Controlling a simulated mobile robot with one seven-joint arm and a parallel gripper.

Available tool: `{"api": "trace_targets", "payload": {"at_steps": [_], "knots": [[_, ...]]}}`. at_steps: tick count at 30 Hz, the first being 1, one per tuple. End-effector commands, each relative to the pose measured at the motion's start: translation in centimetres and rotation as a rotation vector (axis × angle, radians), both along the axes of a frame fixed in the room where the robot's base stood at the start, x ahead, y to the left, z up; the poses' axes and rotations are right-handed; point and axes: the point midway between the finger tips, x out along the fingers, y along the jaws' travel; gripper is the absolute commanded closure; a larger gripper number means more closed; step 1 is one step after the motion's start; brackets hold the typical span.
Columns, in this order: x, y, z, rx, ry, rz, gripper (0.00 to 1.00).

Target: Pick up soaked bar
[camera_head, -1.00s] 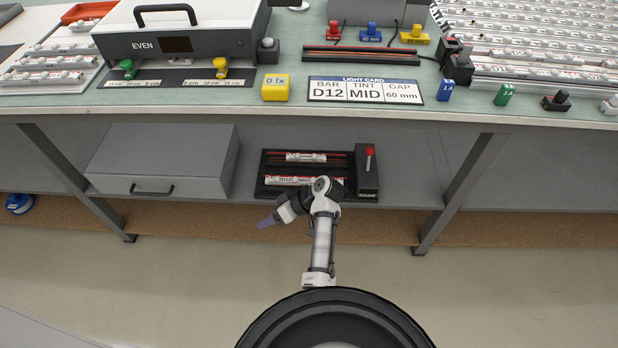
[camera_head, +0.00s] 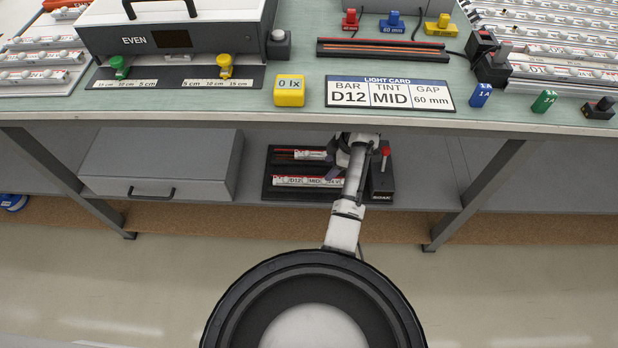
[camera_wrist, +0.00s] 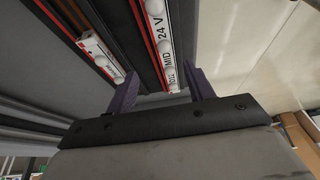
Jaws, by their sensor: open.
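The front light bar (camera_head: 300,181), marked D12 MID, lies in a black soak station (camera_head: 268,186) on the shelf under the bench. In the wrist view this bar (camera_wrist: 158,30), marked MID and 24 V, runs down toward my gripper. A second bar (camera_head: 308,155) lies in the rear slot, partly hidden by my arm; it also shows at left in the wrist view (camera_wrist: 98,48). My gripper (camera_wrist: 163,88) is open, its purple fingers near the front bar's end in the wrist view. I cannot tell whether they touch it. In the head view, my wrist covers the station's right part.
A red-topped lever (camera_head: 385,152) stands on the station's right block. A grey drawer box (camera_head: 150,165) is to its left on the shelf. The bench edge (camera_head: 300,125) is above, with a light card (camera_head: 390,93) on top. Bench legs (camera_head: 485,190) stand either side.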

Motion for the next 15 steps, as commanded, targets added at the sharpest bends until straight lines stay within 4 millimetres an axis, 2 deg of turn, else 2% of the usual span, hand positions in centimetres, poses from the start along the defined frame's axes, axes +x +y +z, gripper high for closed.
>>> {"api": "trace_targets", "payload": {"at_steps": [15], "knots": [[-0.9, 2.5, -5.8, 0.003, 0.001, -0.002, 0.47]]}}
